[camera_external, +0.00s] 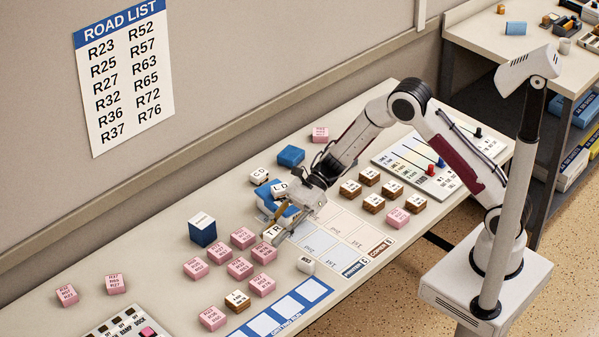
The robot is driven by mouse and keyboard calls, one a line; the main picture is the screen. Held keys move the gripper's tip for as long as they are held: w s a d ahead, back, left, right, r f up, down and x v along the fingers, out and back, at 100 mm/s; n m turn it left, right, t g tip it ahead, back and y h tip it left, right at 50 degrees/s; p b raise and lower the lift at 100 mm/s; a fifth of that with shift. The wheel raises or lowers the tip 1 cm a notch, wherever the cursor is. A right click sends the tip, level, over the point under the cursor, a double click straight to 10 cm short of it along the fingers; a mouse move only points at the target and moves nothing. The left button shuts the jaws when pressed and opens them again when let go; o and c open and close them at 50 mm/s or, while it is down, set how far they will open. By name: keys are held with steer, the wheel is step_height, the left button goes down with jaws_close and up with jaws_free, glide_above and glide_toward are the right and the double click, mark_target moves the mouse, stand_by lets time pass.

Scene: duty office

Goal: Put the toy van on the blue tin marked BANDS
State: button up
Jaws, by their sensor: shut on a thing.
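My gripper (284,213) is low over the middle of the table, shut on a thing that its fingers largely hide. A blue shape (266,193) and a slanting tan strip show at the fingers. I cannot tell whether either is the toy van. A dark blue box-shaped thing (202,231) with a white top label stands left of the gripper. A second, flatter blue thing (291,156) lies behind the gripper. The word BANDS is not readable on either, so I cannot tell which is the tin.
White lettered blocks lie close around the gripper, including TR (272,234) and CD (259,176). Several pink blocks (239,268) lie at front left and several brown blocks (374,203) at right. A printed grid sheet (345,225) lies right of the gripper. The table's left back is clear.

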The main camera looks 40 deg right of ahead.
steer(key=w+a+r+m+t, duration=0.2)
steer(key=w+a, duration=0.3)
steer(key=w, duration=0.1)
steer(key=w+a+r+m+t, duration=0.2)
steer(key=w+a+r+t, duration=0.1)
steer(key=w+a, duration=0.25)
step_height(320, 180, up, 3)
steer(key=m+t+h, duration=0.4)
steer(key=m+t, duration=0.1)
glide_above(201, 220)
steer(key=shift+f, duration=3.1)
steer(key=shift+f, duration=0.1)
steer(key=shift+f, duration=1.75)
steer(key=shift+f, duration=0.1)
